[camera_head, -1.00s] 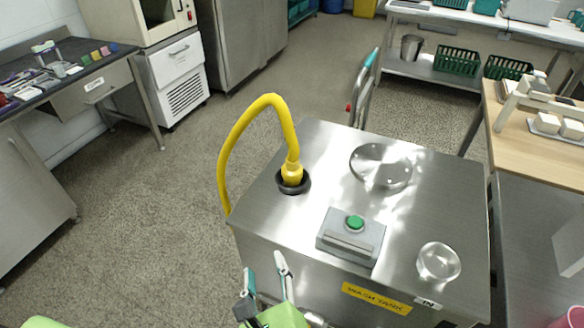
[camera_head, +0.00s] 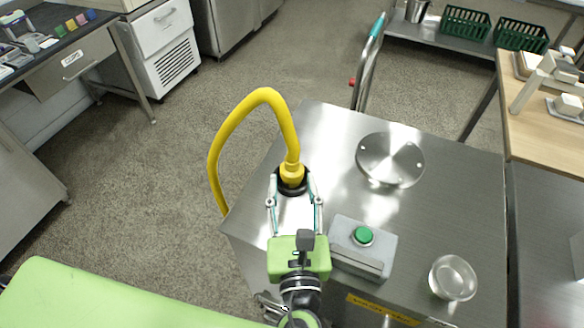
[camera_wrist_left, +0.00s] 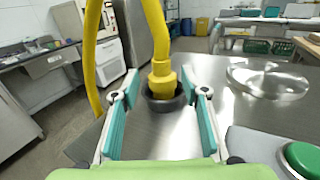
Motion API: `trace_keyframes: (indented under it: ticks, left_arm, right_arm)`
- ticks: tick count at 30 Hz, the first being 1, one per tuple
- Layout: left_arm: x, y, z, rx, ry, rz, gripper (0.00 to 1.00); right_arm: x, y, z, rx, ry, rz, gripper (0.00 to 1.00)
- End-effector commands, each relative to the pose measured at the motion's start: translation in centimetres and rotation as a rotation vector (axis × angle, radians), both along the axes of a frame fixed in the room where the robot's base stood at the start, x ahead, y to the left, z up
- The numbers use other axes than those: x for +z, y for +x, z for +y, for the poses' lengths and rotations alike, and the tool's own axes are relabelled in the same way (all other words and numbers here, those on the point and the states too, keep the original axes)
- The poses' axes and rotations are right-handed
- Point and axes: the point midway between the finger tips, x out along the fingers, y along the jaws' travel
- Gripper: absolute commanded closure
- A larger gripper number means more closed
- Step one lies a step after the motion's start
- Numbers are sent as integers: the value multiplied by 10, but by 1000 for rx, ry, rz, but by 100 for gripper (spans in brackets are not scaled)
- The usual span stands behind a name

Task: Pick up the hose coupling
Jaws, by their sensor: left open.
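The yellow hose coupling (camera_head: 292,173) stands upright in a black ring (camera_head: 281,188) on the steel tank top, at the end of a yellow hose (camera_head: 213,160) that arches up and over to the left. My left gripper (camera_head: 293,183) is open, its two fingers reaching toward the coupling from the near side. In the left wrist view the coupling (camera_wrist_left: 162,80) lies ahead, centred between the spread fingers (camera_wrist_left: 160,100), and I see no finger touching it. The black ring hides the coupling's lower end. My right gripper is not in view.
A grey box with a green button (camera_head: 364,236) sits just right of my left gripper. A round steel lid (camera_head: 390,160) and a clear glass bowl (camera_head: 453,278) are on the tank top (camera_head: 330,130). A wooden bench (camera_head: 540,135) stands at right.

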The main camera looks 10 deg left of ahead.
Motion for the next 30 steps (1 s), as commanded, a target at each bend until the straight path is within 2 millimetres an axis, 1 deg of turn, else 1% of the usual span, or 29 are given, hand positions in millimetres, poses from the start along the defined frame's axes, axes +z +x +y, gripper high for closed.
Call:
trace_keyframes:
  ticks: [1, 4, 8, 10, 12, 15, 18, 25, 26, 27, 29, 30]
  left_arm:
    - [1, 7, 2, 1, 2, -3, 59]
    - [0, 13, 4, 1, 0, -1, 59]
    - [0, 23, 6, 1, 0, -1, 59]
    - [0, 33, 8, 1, 2, -3, 59]
    - [0, 44, 10, 1, 2, -4, 59]
    - [-2, 57, 14, 1, 1, -2, 59]
    - [-3, 64, 16, 0, 0, 0, 59]
    - [-4, 66, 16, 0, -2, 2, 59]
    - [-4, 66, 16, 0, -2, 2, 64]
    - [-4, 66, 16, 0, -2, 2, 75]
    - [-4, 65, 16, 0, -2, 2, 90]
    - [-4, 65, 16, 0, -2, 2, 100]
  right_arm:
    - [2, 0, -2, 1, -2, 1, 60]
    - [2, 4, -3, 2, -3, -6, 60]
    - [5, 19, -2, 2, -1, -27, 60]
    - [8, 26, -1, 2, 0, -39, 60]
    - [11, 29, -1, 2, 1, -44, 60]
    - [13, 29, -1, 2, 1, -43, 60]
    - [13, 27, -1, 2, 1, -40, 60]
    - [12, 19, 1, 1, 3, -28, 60]
    - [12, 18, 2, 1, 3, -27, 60]
    - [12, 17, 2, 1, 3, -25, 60]
    - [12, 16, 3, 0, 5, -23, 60]
    - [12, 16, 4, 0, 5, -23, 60]
